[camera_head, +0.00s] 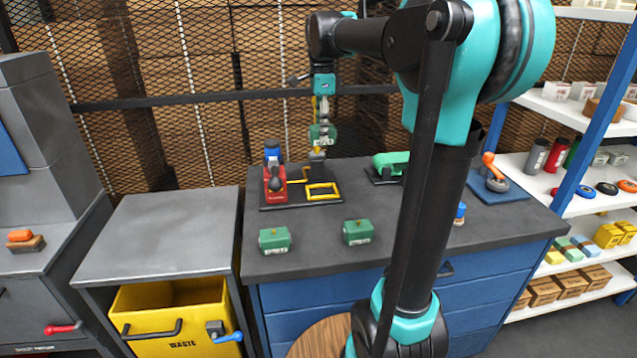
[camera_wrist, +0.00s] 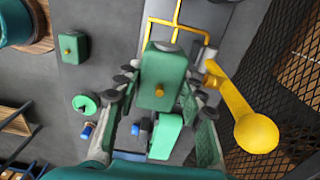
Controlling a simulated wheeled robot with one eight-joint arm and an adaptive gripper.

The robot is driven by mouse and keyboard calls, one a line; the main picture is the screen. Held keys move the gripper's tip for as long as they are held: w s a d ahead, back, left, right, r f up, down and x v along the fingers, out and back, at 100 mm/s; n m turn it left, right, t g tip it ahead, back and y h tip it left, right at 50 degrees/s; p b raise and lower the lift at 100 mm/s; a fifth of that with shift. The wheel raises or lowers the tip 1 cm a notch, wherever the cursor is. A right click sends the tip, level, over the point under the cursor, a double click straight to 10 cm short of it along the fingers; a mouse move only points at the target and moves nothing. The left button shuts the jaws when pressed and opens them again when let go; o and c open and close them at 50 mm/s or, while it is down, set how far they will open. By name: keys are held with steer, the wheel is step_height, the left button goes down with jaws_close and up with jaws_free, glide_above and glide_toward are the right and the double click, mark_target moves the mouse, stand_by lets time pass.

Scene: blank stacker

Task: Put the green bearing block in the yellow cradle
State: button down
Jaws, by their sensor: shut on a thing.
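My gripper (camera_head: 322,122) is shut on a green bearing block (camera_head: 322,135), which has a small yellow knob. The held block fills the middle of the wrist view (camera_wrist: 160,75), between the finger pads. It hangs above the back of the black fixture plate. The yellow cradle (camera_head: 323,197) is a rectangular frame at the front right of that plate; yellow frame bars (camera_wrist: 178,22) show beyond the block in the wrist view. Two more green blocks stand on the worktop, one at left (camera_head: 275,240) and one further right (camera_head: 357,232). The block's underside and its gap to the fixture are hard to see.
A red device (camera_head: 275,184) with a blue top stands on the plate's left. A yellow lever with a ball end (camera_wrist: 255,132) is close on the right in the wrist view. A green device (camera_head: 392,161) stands right of the plate. Wire mesh is behind; the front worktop has free room.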

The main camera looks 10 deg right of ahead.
mark_target(322, 144)
step_height(322, 144, down, 17)
steer(key=shift+r, duration=0.1)
stand_by(0.4)
steer(key=c, duration=0.9)
jaws_free()
step_height(322, 144, up, 12)
